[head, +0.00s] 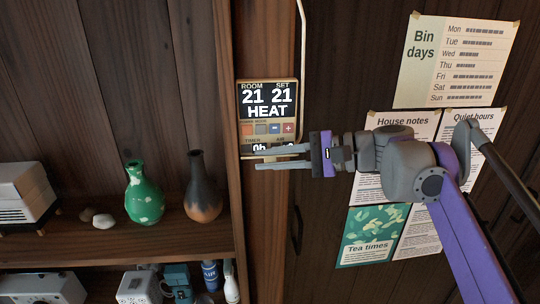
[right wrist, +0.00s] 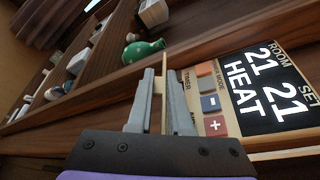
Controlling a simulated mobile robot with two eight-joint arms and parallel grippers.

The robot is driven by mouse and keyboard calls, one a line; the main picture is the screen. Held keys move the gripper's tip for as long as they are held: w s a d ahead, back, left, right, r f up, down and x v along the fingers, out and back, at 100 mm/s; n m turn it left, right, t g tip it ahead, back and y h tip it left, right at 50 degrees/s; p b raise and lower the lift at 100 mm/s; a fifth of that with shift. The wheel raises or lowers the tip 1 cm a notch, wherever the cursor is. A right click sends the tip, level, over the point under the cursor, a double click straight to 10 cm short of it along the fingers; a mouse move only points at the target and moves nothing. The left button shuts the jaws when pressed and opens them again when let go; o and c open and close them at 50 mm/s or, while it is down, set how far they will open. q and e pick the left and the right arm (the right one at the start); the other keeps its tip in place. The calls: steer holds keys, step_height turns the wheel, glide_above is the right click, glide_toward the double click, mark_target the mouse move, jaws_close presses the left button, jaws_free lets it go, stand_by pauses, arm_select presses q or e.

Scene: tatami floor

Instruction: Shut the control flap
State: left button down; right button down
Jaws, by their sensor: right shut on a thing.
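The control panel (head: 267,108) is on a wooden post, its screen reading room 21, set 21, HEAT. A row of small buttons sits below the screen, with a timer row partly hidden by my right gripper (head: 260,159). In the right wrist view the panel (right wrist: 262,90) is close on the right, its buttons uncovered. The control flap (right wrist: 165,88) shows there as a thin pale plate, nearly edge-on, standing out from the panel. My right gripper (right wrist: 163,80) is shut on it, one finger on each side. My left gripper is out of view.
Shelves on the left hold a green vase (head: 144,194), a dark vase (head: 203,187) and other small items. Paper notices, including a bin days sheet (head: 455,60), hang on the dark wall at right, behind my right arm. A pale cable (head: 302,45) runs beside the panel.

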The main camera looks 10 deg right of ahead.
steer(key=m+p, duration=0.1)
steer(key=r+m+g+p, duration=0.1)
steer(key=p, duration=0.1)
steer(key=shift+w+r+h, duration=0.1)
steer(key=shift+w+h, duration=0.15)
steer(key=shift+h, duration=0.05)
arm_select(q)
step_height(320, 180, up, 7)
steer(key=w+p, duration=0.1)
steer(key=p, duration=0.1)
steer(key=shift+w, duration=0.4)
arm_select(e)
steer(key=shift+w+r+m+g, duration=0.1)
steer(key=shift+w+m+g, duration=0.2)
steer(key=shift+m+g, duration=0.65)
steer(key=shift+m, duration=0.25)
steer(key=c, duration=0.9)
jaws_free()
